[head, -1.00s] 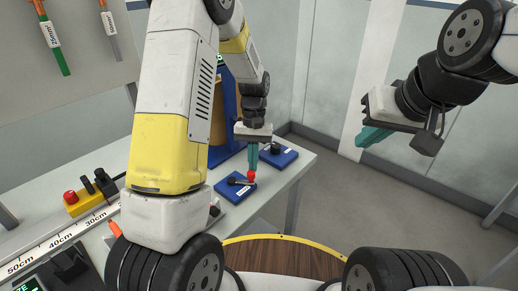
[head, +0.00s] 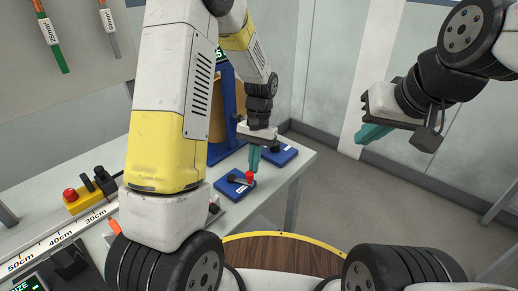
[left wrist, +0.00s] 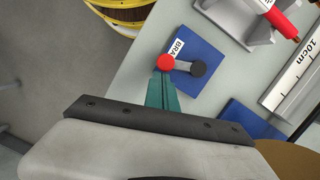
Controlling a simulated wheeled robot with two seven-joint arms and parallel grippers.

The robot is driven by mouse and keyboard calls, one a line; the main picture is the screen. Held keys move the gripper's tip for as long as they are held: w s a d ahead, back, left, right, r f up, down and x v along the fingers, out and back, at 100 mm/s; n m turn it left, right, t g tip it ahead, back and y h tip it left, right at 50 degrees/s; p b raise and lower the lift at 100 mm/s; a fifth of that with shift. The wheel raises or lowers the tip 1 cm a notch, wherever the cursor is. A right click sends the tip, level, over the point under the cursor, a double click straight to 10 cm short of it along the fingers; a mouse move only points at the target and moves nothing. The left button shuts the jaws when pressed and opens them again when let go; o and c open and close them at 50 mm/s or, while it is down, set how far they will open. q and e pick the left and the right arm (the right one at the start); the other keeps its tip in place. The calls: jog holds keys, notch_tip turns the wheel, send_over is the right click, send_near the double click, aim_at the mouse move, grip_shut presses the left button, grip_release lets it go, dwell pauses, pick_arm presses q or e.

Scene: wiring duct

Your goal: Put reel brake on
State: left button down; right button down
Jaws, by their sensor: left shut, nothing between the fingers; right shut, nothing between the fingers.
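My right gripper (head: 372,135) is shut and empty, raised over the floor to the right.
A blue reel stand (head: 229,100) is behind my left arm. A yellow box with a red button (head: 70,195) and a ruler (head: 62,238) are at left. Floor lies beyond the table's right edge.

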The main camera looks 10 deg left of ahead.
aim_at(251, 175)
pick_arm(q)
jog(key=s+m, duration=0.2)
jog(key=m, duration=0.1)
jog(key=shift+d+y, duration=0.1)
jog(key=shift+y, duration=0.3)
jog(key=s+m, duration=0.1)
jog(key=m, duration=0.1)
jog(key=shift+s+m+t, duration=0.35)
jog(key=shift+m+t, duration=0.05)
jog(key=shift+s+a+m+y, duration=0.25)
jog(key=shift+s+m, duration=0.15)
jog(key=shift+m, duration=0.2)
jog(key=shift+s+a+m+y, duration=0.2)
jog(key=shift+s+m, duration=0.15)
jog(key=shift+m, duration=0.25)
jog(key=shift+s+a+m+t, duration=0.3)
jog(key=shift+s+m, duration=0.1)
jog(key=shift+m, duration=0.4)
jog(key=shift+s+a+m+t, duration=0.25)
jog(key=shift+s+m, duration=0.1)
jog(key=shift+m, duration=0.45)
jog(key=shift+a, duration=0.1)
jog(key=shift+d, duration=0.25)
jog(key=d, duration=0.1)
jog(key=w+d, duration=0.1)
jog(key=d+r, duration=0.1)
jog(key=d, duration=0.1)
jog(key=shift+w, duration=0.4)
jog(key=v, duration=0.8)
jog(key=shift+r, duration=0.45)
